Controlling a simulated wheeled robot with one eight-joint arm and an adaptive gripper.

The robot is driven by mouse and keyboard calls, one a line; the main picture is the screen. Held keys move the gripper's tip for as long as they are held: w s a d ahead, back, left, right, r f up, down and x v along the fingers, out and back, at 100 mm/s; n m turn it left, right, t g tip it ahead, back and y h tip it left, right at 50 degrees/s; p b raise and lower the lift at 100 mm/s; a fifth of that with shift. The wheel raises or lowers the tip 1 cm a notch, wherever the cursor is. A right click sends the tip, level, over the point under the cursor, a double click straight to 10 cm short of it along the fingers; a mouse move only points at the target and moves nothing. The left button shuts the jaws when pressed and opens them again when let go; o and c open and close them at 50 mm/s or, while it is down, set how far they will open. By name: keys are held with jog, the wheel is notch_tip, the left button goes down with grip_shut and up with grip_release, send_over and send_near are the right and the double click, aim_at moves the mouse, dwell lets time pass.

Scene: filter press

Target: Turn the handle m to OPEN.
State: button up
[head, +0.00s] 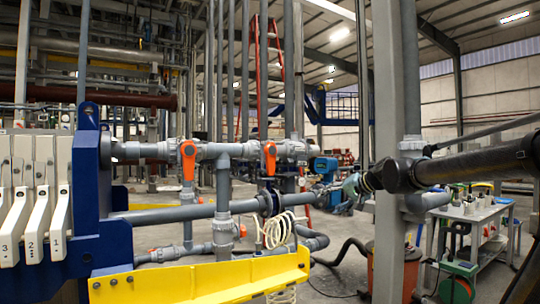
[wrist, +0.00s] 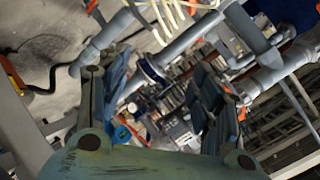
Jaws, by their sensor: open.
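Two orange valve handles show in the head view, a left one (head: 188,160) and a right one (head: 269,157). Both hang down from the grey upper pipe (head: 225,150). No letter is readable on either, so I cannot tell which is handle m. My gripper (head: 318,189) reaches in from the right and is to the right of the right handle, apart from it. In the wrist view my gripper's two dark fingers (wrist: 160,85) are spread wide with nothing held between them. Small orange parts at the edges of the wrist view are too hidden to identify.
A yellow beam (head: 205,280) runs below the pipes. A coiled cream hose (head: 278,230) hangs below the right handle. A blue press frame (head: 100,195) is at left, and a cluttered bench (head: 470,212) at right.

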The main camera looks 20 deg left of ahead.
jog(key=w+a+r+m+t+y, duration=0.4)
jog(key=w+a+r+m, duration=0.3)
jog(key=w+a+r, duration=1.2)
jog(key=m, duration=1.9)
send_near(273, 163)
jog(key=x, duration=1.1)
jog(key=shift+a, duration=0.2)
jog(key=c, duration=1.3)
jog(key=shift+d+t+h, duration=0.1)
jog(key=shift+t+h, duration=0.2)
